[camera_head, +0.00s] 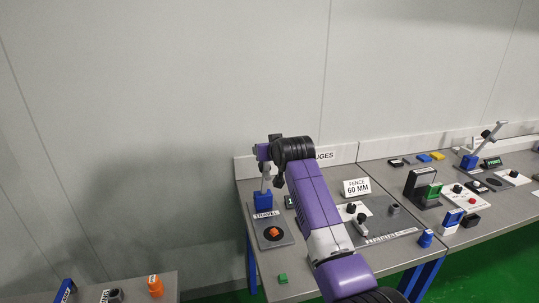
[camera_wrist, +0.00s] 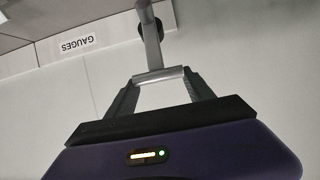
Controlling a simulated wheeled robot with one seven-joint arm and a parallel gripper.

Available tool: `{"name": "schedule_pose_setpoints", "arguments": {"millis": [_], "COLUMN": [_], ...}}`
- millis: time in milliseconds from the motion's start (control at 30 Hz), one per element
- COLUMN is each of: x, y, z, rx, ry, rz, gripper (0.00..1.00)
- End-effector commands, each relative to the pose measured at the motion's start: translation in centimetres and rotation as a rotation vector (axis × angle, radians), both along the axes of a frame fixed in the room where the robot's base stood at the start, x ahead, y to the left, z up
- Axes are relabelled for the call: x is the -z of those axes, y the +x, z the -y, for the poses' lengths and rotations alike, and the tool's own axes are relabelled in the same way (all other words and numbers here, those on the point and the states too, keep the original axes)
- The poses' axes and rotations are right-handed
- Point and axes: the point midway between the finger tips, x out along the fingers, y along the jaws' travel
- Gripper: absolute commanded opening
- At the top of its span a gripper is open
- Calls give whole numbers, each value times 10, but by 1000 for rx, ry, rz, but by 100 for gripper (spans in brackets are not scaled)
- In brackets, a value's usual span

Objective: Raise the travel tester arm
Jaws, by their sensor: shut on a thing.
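The travel tester stands at the left of the bench in the head view, with a blue block (camera_head: 263,199) and a grey plate labelled TRAVEL (camera_head: 283,239). An orange piece (camera_head: 274,232) lies on a dark round spot of the plate. The tester's grey arm (camera_head: 265,182) rises steeply from the blue block to my gripper (camera_head: 259,153). In the wrist view my gripper (camera_wrist: 158,76) is shut on the grey tester arm (camera_wrist: 150,40), with a dark round part beside its top. My wrist hides part of the grip in the head view.
A GAUGES sign (camera_wrist: 78,49) stands at the back. A green cube (camera_head: 282,279) sits at the front edge. The wall is close behind.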

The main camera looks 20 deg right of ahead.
Motion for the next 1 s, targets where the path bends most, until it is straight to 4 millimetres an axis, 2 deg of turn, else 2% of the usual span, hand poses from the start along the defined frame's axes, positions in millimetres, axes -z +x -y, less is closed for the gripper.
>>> {"name": "schedule_pose_setpoints", "arguments": {"millis": [533,567,600,667,1000], "x": [-3,-3,-3,-2,-1], "y": [3,3,3,3,2], "z": [0,0,0,0,0], "rx": [0,0,0,0,0], "ry": [0,0,0,0,0], "rz": [5,5,4,4,1], "gripper": [0,64,71,83,84]}}
